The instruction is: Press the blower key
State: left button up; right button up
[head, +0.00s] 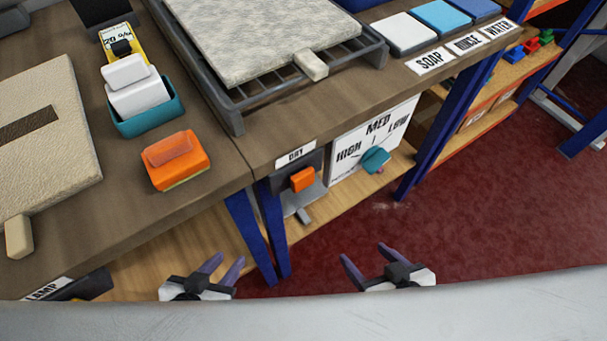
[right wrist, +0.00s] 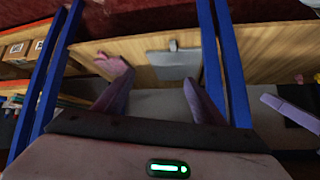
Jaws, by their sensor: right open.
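An orange key (head: 302,179) sits on a dark panel under the DRY label (head: 295,154) on the bench front. Beside it is a white dial plate (head: 347,151) marked HIGH, MED and LOW with a teal knob (head: 375,160). My left gripper (head: 229,262) is open and empty, below and left of the key, apart from it. My right gripper (head: 364,252) is open and empty, below and right of the key. In the right wrist view its spread fingers (right wrist: 155,92) show nothing between them. The key cannot be made out there.
Blue bench legs (head: 252,237) stand near my left gripper. A grey plate (right wrist: 175,65) stands by the wooden shelf. A rug sample (head: 262,40) lies on a rack above. Red floor (head: 470,190) is clear at right.

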jog(key=shift+w+r, duration=0.2)
jog(key=shift+w, duration=0.1)
jog(key=shift+c, duration=0.5)
